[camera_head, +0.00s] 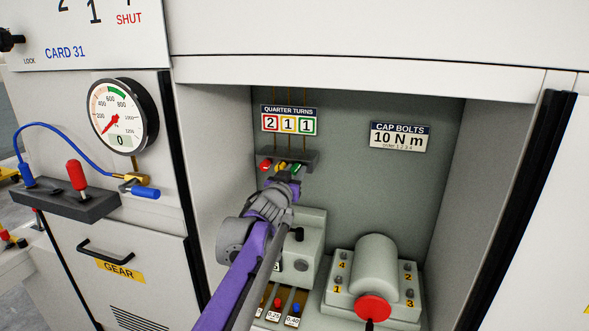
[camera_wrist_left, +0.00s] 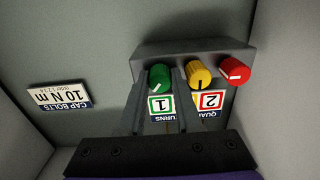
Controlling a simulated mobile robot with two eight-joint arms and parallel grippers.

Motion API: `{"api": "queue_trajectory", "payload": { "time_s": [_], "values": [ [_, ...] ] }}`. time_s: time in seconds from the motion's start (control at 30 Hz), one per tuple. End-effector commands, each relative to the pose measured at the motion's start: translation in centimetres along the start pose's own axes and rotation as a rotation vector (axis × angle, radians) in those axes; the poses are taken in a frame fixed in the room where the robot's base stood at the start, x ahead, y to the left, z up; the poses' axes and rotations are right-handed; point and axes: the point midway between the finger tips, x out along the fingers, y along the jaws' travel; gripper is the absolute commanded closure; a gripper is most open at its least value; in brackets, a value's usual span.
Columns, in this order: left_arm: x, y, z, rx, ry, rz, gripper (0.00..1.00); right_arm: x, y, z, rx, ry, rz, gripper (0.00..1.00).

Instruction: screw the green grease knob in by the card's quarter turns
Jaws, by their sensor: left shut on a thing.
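The green grease knob (camera_head: 296,168) is at the right end of a row of three on a dark grey block (camera_head: 312,158), beside a yellow and a red knob. In the left wrist view, my left gripper (camera_wrist_left: 160,82) is shut on the green knob (camera_wrist_left: 158,72), one finger on each side. The knob's white mark points to the lower left there. The quarter turns card (camera_head: 289,121) reads 2 in red, 1 in yellow, 1 in green. My left gripper (camera_head: 288,184) partly covers the knobs in the head view. My right gripper is out of view.
The yellow knob (camera_wrist_left: 199,72) sits close to my finger, with the red knob (camera_wrist_left: 234,70) beyond. Bay walls stand on both sides. Below are a grey housing (camera_head: 312,235) and a capped unit with a red knob (camera_head: 373,308). A gauge (camera_head: 120,115) hangs outside left.

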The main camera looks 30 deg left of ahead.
Motion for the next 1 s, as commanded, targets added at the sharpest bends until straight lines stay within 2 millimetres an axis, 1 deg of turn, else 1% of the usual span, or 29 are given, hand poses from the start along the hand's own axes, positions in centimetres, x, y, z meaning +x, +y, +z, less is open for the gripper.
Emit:
{"api": "queue_trajectory", "payload": {
  "time_s": [0.6, 0.8, 1.0],
  "values": [
    [0.0, 0.1, -0.1, 0.574, 0.0, -0.001, 1.0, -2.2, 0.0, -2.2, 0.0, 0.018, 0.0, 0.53],
    [0.0, 0.1, -0.1, 0.721, 0.0, -0.001, 1.0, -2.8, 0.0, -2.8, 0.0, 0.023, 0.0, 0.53],
    [0.0, 0.1, -0.1, 0.82, 0.0, 0.0, 1.0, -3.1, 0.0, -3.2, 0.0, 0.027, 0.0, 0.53]
  ]
}}
